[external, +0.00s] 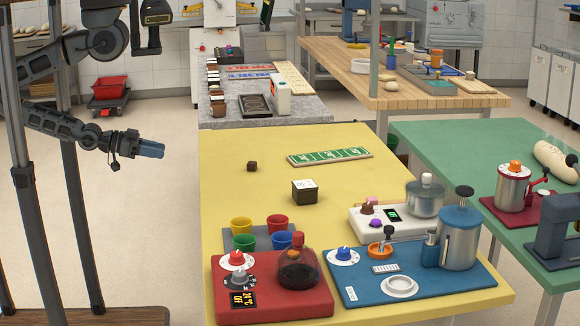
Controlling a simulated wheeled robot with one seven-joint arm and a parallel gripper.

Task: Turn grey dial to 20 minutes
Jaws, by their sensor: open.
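The grey dial (240,277) sits on the red unit (313,298) at the near left of the yellow table. My gripper (152,149) is open and empty, in the air left of the yellow table, well above and away from the dial.
Green (243,242) and blue (281,240) cups stand close behind. A blue unit (435,287) is to the right. The table's left middle is mostly clear.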

